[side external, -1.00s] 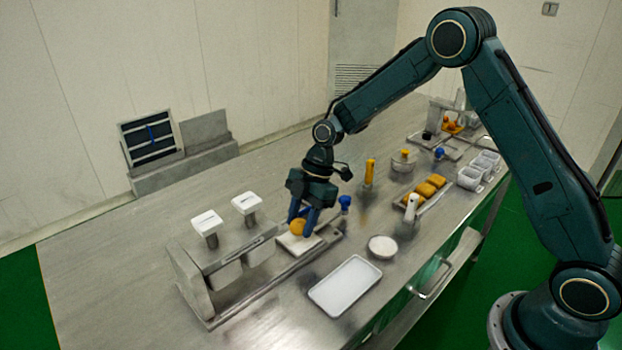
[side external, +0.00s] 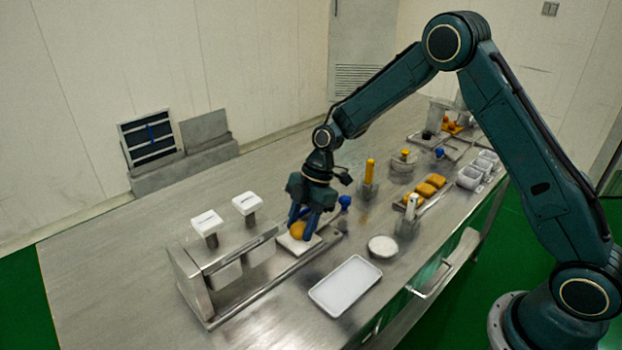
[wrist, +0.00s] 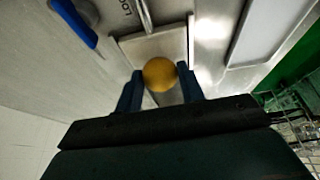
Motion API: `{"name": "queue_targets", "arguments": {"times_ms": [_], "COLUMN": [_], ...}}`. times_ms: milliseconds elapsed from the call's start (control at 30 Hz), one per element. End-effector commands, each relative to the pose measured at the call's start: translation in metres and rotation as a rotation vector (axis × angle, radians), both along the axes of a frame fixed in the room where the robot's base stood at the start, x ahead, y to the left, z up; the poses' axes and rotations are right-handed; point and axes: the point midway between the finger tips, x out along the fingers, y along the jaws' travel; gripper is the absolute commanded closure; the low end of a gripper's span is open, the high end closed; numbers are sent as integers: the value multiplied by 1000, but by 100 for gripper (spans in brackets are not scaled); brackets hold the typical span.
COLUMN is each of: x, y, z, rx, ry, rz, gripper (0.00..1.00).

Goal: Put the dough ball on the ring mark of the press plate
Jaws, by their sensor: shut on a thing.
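The dough ball (side external: 297,230) is a round orange-yellow ball. My gripper (side external: 302,226) is shut on it, with one blue finger on each side. In the wrist view the ball (wrist: 160,74) sits between the two fingertips of my gripper (wrist: 161,80). The press plate (side external: 288,243) is a pale square plate directly under the ball. It also shows in the wrist view (wrist: 132,47), behind the ball. The ring mark cannot be made out. I cannot tell whether the ball touches the plate.
A steel press frame with two white-topped posts (side external: 207,222) stands left of the plate. A blue-knobbed handle (side external: 344,202) is close on the right. A white tray (side external: 345,286) and a round white dish (side external: 382,247) lie nearer the front edge.

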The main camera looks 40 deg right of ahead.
Motion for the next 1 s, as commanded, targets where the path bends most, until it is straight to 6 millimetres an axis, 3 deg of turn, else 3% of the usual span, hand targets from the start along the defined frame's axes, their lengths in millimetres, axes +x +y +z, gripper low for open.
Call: {"name": "queue_targets", "arguments": {"times_ms": [1000], "x": [0], "y": [0], "z": [-6], "rx": [0], "ry": [0], "rz": [0], "gripper": [84]}}
